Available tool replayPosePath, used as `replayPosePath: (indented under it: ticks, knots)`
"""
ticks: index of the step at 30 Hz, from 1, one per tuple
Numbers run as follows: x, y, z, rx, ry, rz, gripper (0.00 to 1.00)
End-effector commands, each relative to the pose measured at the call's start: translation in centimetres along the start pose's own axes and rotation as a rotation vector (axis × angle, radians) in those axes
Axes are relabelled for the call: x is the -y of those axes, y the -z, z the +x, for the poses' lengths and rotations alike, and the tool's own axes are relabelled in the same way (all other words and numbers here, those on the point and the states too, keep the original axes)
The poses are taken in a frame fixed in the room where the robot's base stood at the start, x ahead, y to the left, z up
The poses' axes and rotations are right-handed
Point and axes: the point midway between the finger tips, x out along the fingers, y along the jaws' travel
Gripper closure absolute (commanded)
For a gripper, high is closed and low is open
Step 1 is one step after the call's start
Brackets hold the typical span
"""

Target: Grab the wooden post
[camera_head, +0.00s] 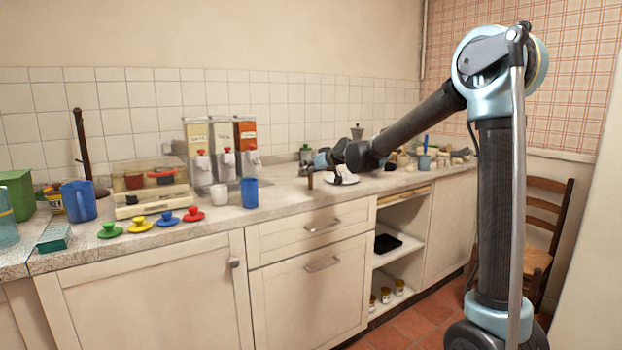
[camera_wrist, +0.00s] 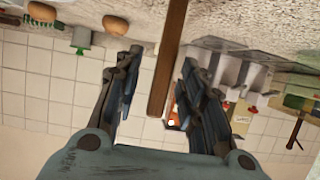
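A plain brown wooden post (camera_wrist: 168,60) runs down from the top edge of the wrist view, where the scene appears upside down. Its free end lies between the lines of my two fingers. My gripper (camera_wrist: 155,65) is open, with one finger on each side of the post and gaps visible on both sides. I cannot tell the post's exact depth between the fingers. In the head view my gripper (camera_head: 322,169) is low over the counter, and a small brown upright piece (camera_head: 310,179), likely this post, shows beside it near the counter's front edge.
A dark stick (camera_head: 82,145) leans on the tiled wall. A white object (camera_head: 343,179) lies right of my gripper.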

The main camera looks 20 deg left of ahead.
Motion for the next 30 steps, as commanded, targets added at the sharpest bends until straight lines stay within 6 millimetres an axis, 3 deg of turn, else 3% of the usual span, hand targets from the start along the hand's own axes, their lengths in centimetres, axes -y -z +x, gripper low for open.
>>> replayPosePath:
  ticks: [5, 9, 10, 23, 30]
  knots:
    - [0.0, 0.0, 0.0, 0.000, 0.000, 0.000, 0.65]
    - [0.0, 0.0, 0.0, 0.000, 0.000, 0.000, 0.97]
    - [0.0, 0.0, 0.0, 0.000, 0.000, 0.000, 1.00]
    - [0.0, 0.4, -0.2, 0.000, 0.000, 0.000, 1.00]
    - [0.0, 3.6, -1.5, 0.000, 0.000, 0.000, 1.00]
